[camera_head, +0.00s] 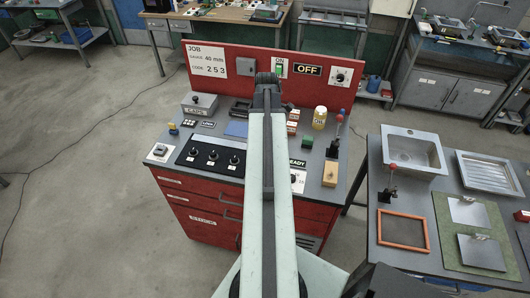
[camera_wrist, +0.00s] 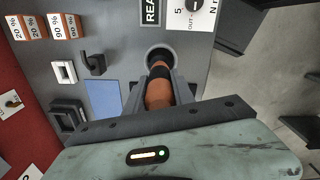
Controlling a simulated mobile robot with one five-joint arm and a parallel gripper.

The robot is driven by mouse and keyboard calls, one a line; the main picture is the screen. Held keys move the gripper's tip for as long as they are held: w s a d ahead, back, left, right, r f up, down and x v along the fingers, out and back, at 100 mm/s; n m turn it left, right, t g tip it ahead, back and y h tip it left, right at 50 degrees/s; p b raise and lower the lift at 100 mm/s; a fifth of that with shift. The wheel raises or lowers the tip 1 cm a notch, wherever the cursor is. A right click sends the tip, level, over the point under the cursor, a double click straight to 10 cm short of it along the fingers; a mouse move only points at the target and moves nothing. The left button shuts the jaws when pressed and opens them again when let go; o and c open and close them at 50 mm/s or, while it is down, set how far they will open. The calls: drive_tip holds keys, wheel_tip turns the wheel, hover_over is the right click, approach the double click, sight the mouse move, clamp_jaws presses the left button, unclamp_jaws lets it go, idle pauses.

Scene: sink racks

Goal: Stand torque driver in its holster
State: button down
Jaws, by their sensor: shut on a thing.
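The torque driver (camera_wrist: 158,93), with an orange and black handle, is between the fingers of my gripper (camera_wrist: 160,76) in the wrist view. My gripper is shut on it. Just beyond the driver's far end is a round dark piece with a pale rim (camera_wrist: 159,55), which looks like the holster on the grey bench top. I cannot tell whether the driver's tip is inside it or only above it. In the head view my gripper (camera_head: 267,88) is over the red bench, and my arm hides the driver and the holster.
A sink table (camera_head: 440,262) is at right.

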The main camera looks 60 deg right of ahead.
wheel_tip(320, 180, down, 5)
drive_tip(key=b, duration=0.3)
drive_tip(key=shift+r+b, duration=0.2)
drive_tip(key=shift+b, duration=0.15)
drive_tip(key=shift+r, duration=0.2)
drive_tip(key=shift+f, duration=0.2)
drive_tip(key=c, duration=1.1)
unclamp_jaws()
drive_tip(key=shift+o, duration=0.2)
drive_tip(key=shift+r, duration=0.15)
wheel_tip(320, 180, up, 12)
drive_tip(key=p, duration=1.2)
drive_tip(key=shift+r+p, duration=0.15)
drive_tip(key=shift+p, duration=0.15)
